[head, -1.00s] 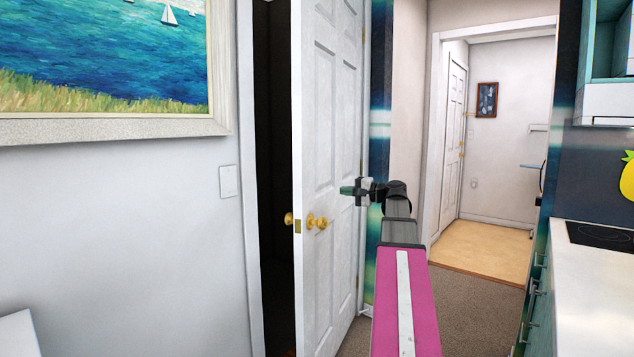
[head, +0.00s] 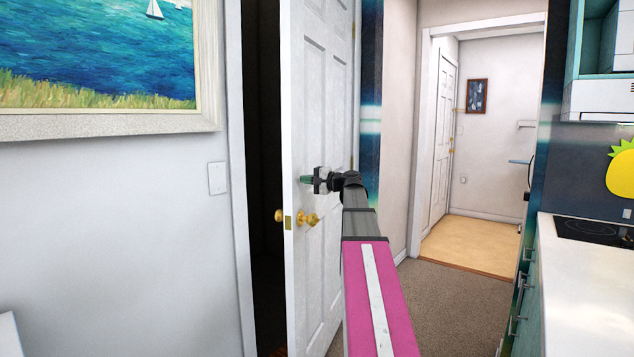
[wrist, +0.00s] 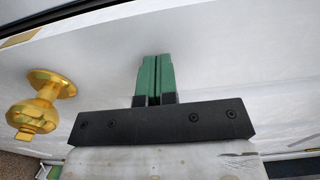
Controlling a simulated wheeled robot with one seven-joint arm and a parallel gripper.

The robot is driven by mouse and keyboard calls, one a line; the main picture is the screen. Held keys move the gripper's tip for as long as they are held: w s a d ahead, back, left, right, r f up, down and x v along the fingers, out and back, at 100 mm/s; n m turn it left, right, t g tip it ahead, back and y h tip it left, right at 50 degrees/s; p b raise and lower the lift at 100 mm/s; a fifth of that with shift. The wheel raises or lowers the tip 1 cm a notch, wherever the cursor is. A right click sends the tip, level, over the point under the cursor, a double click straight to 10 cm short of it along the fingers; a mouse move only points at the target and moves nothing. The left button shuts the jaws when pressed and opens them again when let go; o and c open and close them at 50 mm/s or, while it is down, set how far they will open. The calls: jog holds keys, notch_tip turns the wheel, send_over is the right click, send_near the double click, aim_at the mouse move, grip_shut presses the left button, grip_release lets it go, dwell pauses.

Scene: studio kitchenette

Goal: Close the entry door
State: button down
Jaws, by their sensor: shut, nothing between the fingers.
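The entry door (head: 318,120) is a white panelled door with gold knobs (head: 308,219). It stands ajar, with a dark gap between its free edge and the frame on the left. My gripper (head: 305,180) is in front of the door face, above the knob and near the free edge. In the wrist view the green fingertips (wrist: 156,75) are together and empty, pointing at the white door surface (wrist: 210,45). The gold knob (wrist: 42,105) is to their left. I cannot tell whether the fingertips touch the door.
A framed sea painting (head: 95,70) and a light switch (head: 217,178) are on the wall left of the doorway. A counter with a cooktop (head: 595,231) runs along the right. Carpeted floor (head: 450,310) is free between door and counter, leading to another room.

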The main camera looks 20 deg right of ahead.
jog(key=shift+w+a, duration=0.35)
jog(key=shift+a, duration=0.1)
